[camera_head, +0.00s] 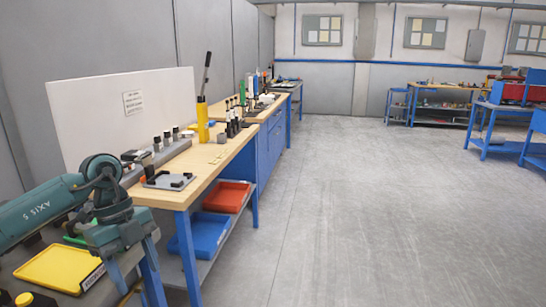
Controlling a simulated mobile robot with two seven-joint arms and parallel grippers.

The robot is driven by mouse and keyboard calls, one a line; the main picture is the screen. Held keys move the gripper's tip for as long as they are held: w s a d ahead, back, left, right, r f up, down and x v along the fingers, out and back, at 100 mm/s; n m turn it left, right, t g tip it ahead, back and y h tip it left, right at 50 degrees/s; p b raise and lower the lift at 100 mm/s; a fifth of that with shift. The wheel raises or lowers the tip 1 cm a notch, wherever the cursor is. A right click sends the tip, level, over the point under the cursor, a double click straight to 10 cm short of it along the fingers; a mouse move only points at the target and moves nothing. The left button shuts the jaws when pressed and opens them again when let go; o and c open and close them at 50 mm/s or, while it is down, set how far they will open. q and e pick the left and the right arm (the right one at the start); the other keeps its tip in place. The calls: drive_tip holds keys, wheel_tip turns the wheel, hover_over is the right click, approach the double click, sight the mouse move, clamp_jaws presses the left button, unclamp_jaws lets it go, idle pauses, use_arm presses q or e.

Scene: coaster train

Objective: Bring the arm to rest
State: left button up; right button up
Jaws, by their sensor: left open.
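My left arm (40,212), teal and marked "AXIS 5", comes in from the left edge. Its wrist bends down at the near left. My left gripper (140,283) points downward with its two grey fingers apart, and nothing shows between them. It is just right of a yellow tray (58,268) and in front of the near end of the wooden workbench. I cannot tell its exact height. My right gripper is not in view.
The wooden workbench (216,155) runs along the left wall, with a yellow cylinder (202,121) and small dark parts on top. A red bin (227,196) and a blue bin (203,233) sit below. Blue-legged tables stand far right. The grey floor (360,220) is clear.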

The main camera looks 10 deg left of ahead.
use_arm(q)
drive_tip(key=s+d+t+h+p, duration=0.25)
drive_tip(key=d+h, duration=0.65)
drive_tip(key=d, duration=0.5)
drive_tip(key=s+d+t+h+p, duration=0.1)
drive_tip(key=s+d+t+h, duration=0.2)
drive_tip(key=d+h, duration=0.8)
drive_tip(key=a+f+n+t+y+p, duration=0.1)
drive_tip(key=a+f+n+t+y, duration=0.1)
drive_tip(key=f+n+t+y, duration=0.35)
drive_tip(key=a+f+n+t+y+p, duration=0.1)
drive_tip(key=a+f+n+t+y, duration=0.1)
drive_tip(key=n+t+y, duration=0.7)
drive_tip(key=s+a+f+n+g+y, duration=0.2)
drive_tip(key=s+f+g, duration=0.1)
drive_tip(key=s+f, duration=0.2)
drive_tip(key=s+a+f+n+g+y, duration=0.3)
drive_tip(key=s+f+g, duration=0.1)
drive_tip(key=f, duration=0.4)
drive_tip(key=shift+s+g+p, duration=0.3)
drive_tip(key=shift+s+p, duration=0.05)
drive_tip(key=shift+s, duration=0.45)
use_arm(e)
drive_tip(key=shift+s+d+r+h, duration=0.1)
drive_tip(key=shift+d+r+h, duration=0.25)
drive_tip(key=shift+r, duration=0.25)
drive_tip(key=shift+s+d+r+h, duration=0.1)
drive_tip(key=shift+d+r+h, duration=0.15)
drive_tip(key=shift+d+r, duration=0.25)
